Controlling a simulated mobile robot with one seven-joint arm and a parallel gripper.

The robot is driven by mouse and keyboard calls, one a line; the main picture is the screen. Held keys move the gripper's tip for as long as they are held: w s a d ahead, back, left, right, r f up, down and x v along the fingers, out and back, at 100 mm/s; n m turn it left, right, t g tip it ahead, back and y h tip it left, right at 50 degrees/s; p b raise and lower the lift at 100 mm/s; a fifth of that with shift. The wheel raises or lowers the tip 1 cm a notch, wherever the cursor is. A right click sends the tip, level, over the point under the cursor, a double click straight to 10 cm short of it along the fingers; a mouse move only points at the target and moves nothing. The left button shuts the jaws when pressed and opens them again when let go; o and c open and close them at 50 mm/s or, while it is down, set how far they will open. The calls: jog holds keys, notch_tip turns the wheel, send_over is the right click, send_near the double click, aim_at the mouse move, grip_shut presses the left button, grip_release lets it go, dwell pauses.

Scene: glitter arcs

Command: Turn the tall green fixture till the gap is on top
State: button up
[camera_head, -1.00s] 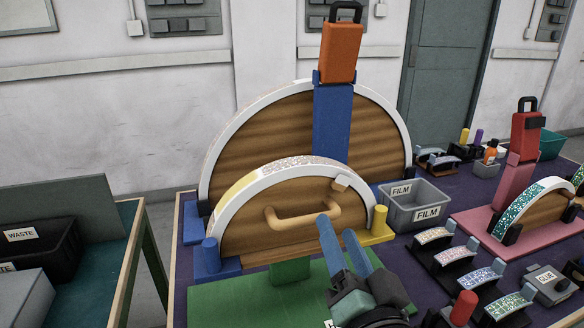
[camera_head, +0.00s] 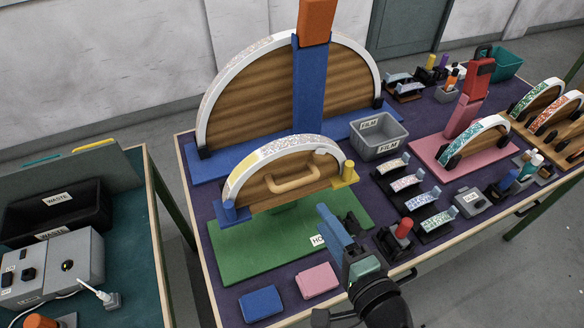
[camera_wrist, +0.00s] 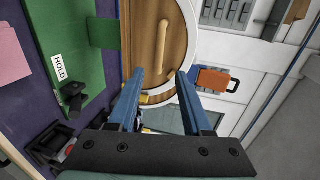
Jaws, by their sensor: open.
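The tall green fixture has a green base (camera_head: 235,255) marked HOLD. It carries an upright wooden half-disc (camera_head: 262,190) with a pale bar handle (camera_head: 297,180). A white rim (camera_head: 310,144) arches over it, with yellow and speckled patches toward the left and plain white toward the right; the exact gap is hard to tell. A blue end block (camera_head: 232,212) is at left, a yellow one (camera_head: 346,178) at right. My gripper (camera_head: 336,224) is open and empty, in front of the disc's right part and apart from the handle. The wrist view shows the handle (camera_wrist: 162,45) beyond the open fingers (camera_wrist: 160,72).
A larger blue fixture (camera_head: 312,90) with an orange top stands behind. A grey FILM bin (camera_head: 380,138), several small sample arcs (camera_head: 408,182) and a red-knobbed device (camera_head: 402,230) are at right. Blue (camera_head: 261,304) and pink (camera_head: 318,281) pads lie in front.

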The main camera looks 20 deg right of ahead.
aim_at(300, 185)
jog(key=p+x, duration=0.2)
jog(key=x, duration=1)
jog(key=shift+w+f, duration=0.1)
jog(key=shift+w, duration=0.3)
grip_shut()
dwell(0.8)
